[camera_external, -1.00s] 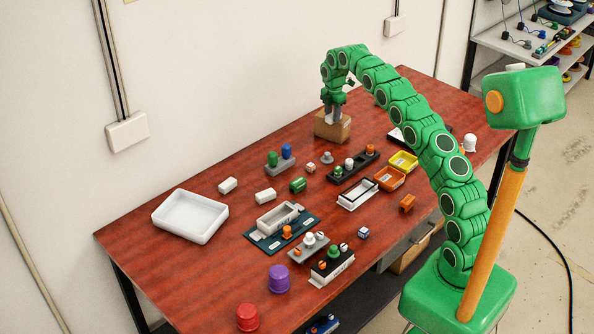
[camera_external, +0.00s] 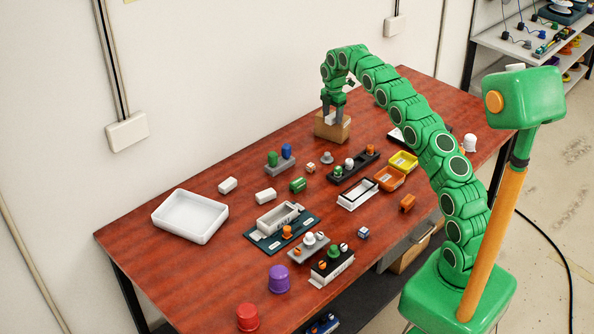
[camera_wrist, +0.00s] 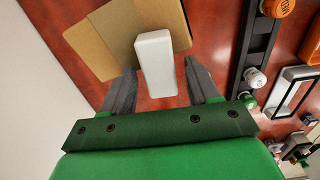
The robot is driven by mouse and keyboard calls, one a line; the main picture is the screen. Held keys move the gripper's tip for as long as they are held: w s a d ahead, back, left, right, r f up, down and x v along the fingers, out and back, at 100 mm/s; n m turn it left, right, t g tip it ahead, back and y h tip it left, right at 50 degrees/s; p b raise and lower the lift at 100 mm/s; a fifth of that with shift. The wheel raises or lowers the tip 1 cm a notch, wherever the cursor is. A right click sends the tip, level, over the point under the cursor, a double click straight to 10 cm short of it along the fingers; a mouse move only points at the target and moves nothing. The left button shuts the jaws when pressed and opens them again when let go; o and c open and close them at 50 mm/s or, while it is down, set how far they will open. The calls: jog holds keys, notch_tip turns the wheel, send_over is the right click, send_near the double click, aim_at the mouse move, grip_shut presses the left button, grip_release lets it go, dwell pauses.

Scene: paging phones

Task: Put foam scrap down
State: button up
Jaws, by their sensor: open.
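The foam scrap, a white block (camera_wrist: 155,62), is in the wrist view between my gripper's two grey fingers, with gaps to both. My gripper (camera_wrist: 163,85) is open around it and points down; in the external view my gripper (camera_external: 333,116) is just above a cardboard box (camera_external: 333,133) at the table's far end. The box also shows in the wrist view (camera_wrist: 95,42), partly behind the block. I cannot tell whether the block rests on the box or in it. In the external view the fingers mostly hide the block.
A black holder with knobs (camera_external: 352,166), yellow and orange bins (camera_external: 391,179), and a white-framed tray (camera_external: 358,194) stand nearby. A white tray (camera_external: 190,216) is at the left. The red-brown table (camera_external: 260,150) is bare along the wall left of the box.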

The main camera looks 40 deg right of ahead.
aim_at(332, 115)
notch_tip(332, 115, up, 6)
jog(key=shift+w+r, duration=0.1)
jog(key=shift+r, duration=0.65)
jog(key=shift+s+a+r, duration=0.15)
jog(key=shift+s+a, duration=0.05)
jog(key=shift+s, duration=0.05)
jog(key=s+a+r+m, duration=0.3)
jog(key=s+a+r, duration=0.15)
jog(key=s, duration=0.35)
jog(key=s+a+r+m+g, duration=0.1)
jog(key=s+a+r+m, duration=0.3)
jog(key=s, duration=0.5)
jog(key=s+a+r+m, duration=0.3)
jog(key=s+a, duration=0.3)
jog(key=s, duration=0.2)
jog(key=s+a+f+m, duration=0.2)
jog(key=s, duration=0.9)
jog(key=s+a+f+m, duration=0.3)
jog(key=s, duration=0.9)
jog(key=s+a+f+m, duration=0.3)
jog(key=s, duration=0.9)
jog(key=shift+a+f+g, duration=0.15)
jog(key=shift+f+g, duration=0.1)
jog(key=shift+g, duration=0.15)
